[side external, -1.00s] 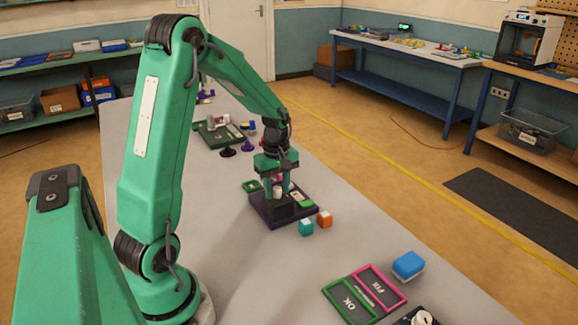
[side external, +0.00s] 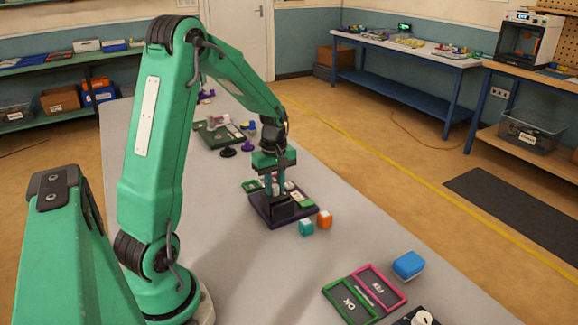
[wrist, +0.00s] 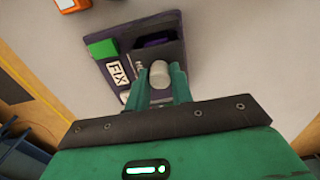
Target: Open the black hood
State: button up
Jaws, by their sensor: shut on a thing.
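The black hood (side external: 281,210) sits on a dark purple base (side external: 263,216) in the middle of the grey table. In the wrist view the hood (wrist: 172,50) shows as a black box shape with a dark purple inside visible. My gripper (side external: 274,188) is low over the base, behind the hood. In the wrist view my gripper (wrist: 158,88) is shut on a pale round knob (wrist: 159,73) at the hood's near edge. How far the hood is tilted is hard to tell, since the fingers hide part of it.
The base carries a green block (wrist: 103,48) and a FIX label (wrist: 117,72). Green and pink trays (side external: 350,302) and a blue block (side external: 408,264) lie nearer the front. Bare table lies between.

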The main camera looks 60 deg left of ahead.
jog(key=shift+a, duration=2.7)
jog(key=o, duration=0.5)
jog(key=shift+r, duration=0.1)
jog(key=shift+r, duration=2.9)
